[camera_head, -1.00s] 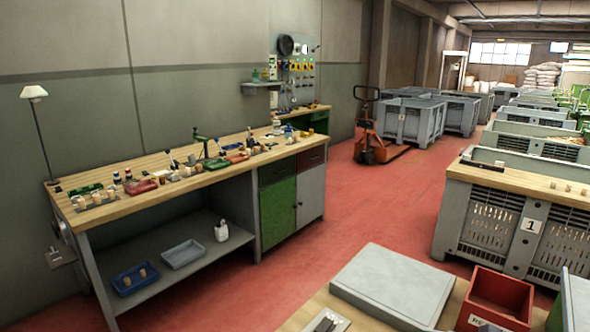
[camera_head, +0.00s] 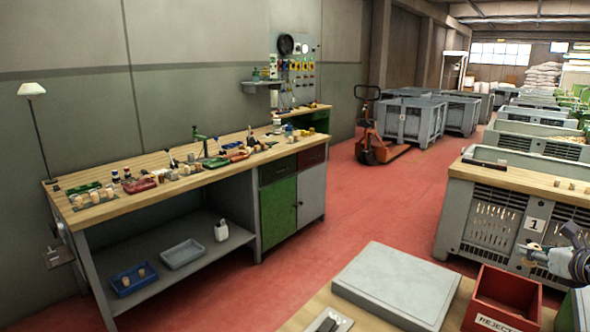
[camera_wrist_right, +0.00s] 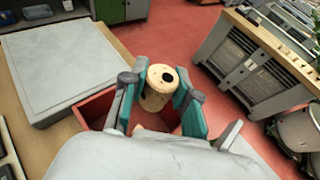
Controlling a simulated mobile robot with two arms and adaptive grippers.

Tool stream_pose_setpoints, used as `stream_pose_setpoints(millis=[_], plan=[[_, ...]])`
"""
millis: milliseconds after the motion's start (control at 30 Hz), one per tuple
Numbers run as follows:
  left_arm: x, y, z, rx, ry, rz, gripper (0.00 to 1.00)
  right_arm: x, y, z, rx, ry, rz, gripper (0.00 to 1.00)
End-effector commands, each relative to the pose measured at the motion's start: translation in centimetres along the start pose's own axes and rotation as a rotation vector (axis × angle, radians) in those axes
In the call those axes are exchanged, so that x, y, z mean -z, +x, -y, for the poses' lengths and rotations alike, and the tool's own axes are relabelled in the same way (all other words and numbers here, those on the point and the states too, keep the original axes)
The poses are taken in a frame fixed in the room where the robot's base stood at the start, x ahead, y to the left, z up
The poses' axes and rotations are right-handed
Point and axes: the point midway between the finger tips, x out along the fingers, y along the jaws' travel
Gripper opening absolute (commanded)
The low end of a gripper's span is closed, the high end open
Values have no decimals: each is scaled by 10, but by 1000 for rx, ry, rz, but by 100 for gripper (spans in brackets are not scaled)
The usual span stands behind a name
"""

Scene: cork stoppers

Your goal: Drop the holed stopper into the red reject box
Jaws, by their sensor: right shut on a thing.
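The red reject box (camera_head: 507,290), lettered on its front, stands at the lower right of the head view. My right gripper (camera_head: 532,253) shows at the right edge, above the box's far side. In the right wrist view the right gripper (camera_wrist_right: 158,95) is shut on a pale cork stopper (camera_wrist_right: 154,99) with a dark hole in its end face. Red box walls (camera_wrist_right: 92,118) show below and to the left of the fingers in that view. How high the stopper is above the box is hard to tell. My left gripper is not in view.
A grey flat-topped block (camera_head: 395,283) stands left of the box on the wooden table (camera_head: 330,300). A grey crate (camera_head: 485,222) with a wooden top is behind the box. A long workbench (camera_head: 130,205) with several stoppers and trays runs along the wall.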

Motion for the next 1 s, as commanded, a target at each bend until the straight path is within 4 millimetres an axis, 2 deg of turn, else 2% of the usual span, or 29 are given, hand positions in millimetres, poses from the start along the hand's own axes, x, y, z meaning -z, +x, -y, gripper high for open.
stream_pose_setpoints(millis=[500, 833, 867, 1000], plan=[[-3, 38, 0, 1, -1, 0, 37, 51, 21, -1, -3, 0, 0, 17], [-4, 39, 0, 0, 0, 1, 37, 53, 22, -1, -3, -1, 0, 17], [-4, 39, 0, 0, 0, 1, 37, 53, 22, -1, -3, -1, 0, 31], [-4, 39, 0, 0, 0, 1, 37, 53, 22, -1, -3, -1, 0, 54]])
